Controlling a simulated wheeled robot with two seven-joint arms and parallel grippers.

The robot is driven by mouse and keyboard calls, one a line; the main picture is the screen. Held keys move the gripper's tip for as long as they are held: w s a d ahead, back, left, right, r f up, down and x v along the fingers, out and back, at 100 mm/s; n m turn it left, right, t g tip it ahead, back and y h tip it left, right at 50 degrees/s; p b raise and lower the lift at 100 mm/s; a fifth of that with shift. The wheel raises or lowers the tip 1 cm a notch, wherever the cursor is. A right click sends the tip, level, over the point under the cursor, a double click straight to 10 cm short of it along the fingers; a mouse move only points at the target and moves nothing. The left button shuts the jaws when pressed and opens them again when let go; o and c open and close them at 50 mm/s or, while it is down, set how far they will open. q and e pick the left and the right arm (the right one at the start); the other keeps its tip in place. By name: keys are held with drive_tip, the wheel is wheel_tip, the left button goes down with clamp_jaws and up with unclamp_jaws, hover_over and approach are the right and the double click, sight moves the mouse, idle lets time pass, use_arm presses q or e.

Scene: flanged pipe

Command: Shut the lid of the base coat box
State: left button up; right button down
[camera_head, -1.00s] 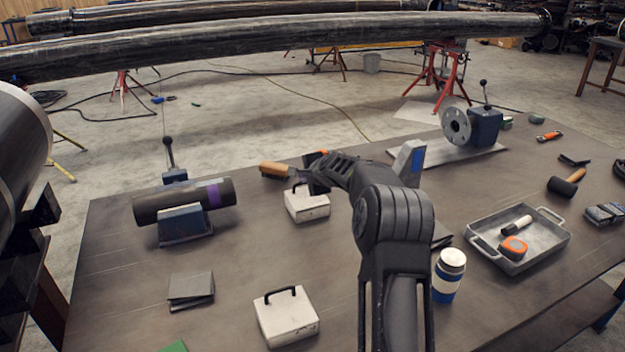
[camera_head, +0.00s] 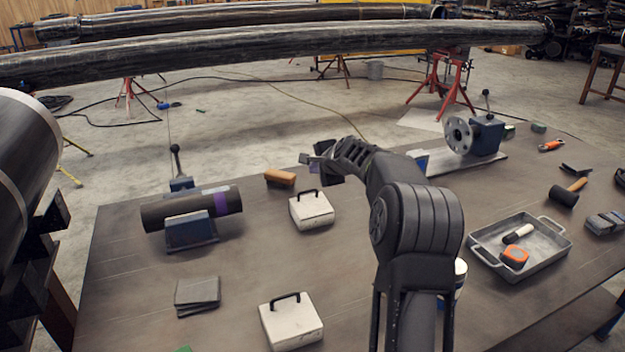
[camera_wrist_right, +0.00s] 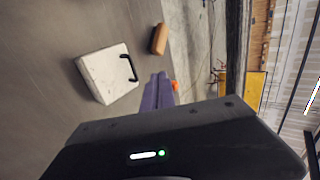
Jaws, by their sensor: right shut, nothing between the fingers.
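Two white boxes with black handles are on the table. The far box (camera_head: 311,212) is left of my right forearm, and the near box (camera_head: 291,326) is at the front edge of the picture. Both lids look flat and down. I cannot read a label to tell which is the base coat box. The far box also shows in the right wrist view (camera_wrist_right: 102,76), its handle towards the brown block. My right gripper (camera_head: 306,159) is above and beyond the far box, apart from it. Its purple fingers (camera_wrist_right: 158,92) are together and empty. My left gripper is out of view.
A brown block (camera_head: 280,178) lies beyond the far box. A dark cylinder (camera_head: 172,212) rests on a blue support at left. Grey pads (camera_head: 197,294) lie in front. A metal tray (camera_head: 548,246) is at right. Bare table surrounds both boxes.

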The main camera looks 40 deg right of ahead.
drive_tip(key=r, duration=0.1)
drive_tip(key=s+r, duration=0.1)
drive_tip(key=r, duration=0.2)
drive_tip(key=shift+s+a, duration=0.3)
drive_tip(key=shift+s, duration=0.05)
drive_tip(key=s+d+f+n+g+h+b, duration=0.1)
drive_tip(key=s+d+f+n+h+b, duration=0.35)
drive_tip(key=s+f, duration=0.6)
drive_tip(key=w+a+r+n+t+y+p, duration=0.1)
drive_tip(key=a+n+t, duration=0.5)
drive_tip(key=n, duration=0.7)
drive_tip(key=shift+w+a+r+n+y+p, duration=0.15)
drive_tip(key=shift+w+a+n+y+p, duration=0.25)
drive_tip(key=shift+w+a+y, duration=0.45)
drive_tip(key=shift+d, duration=0.2)
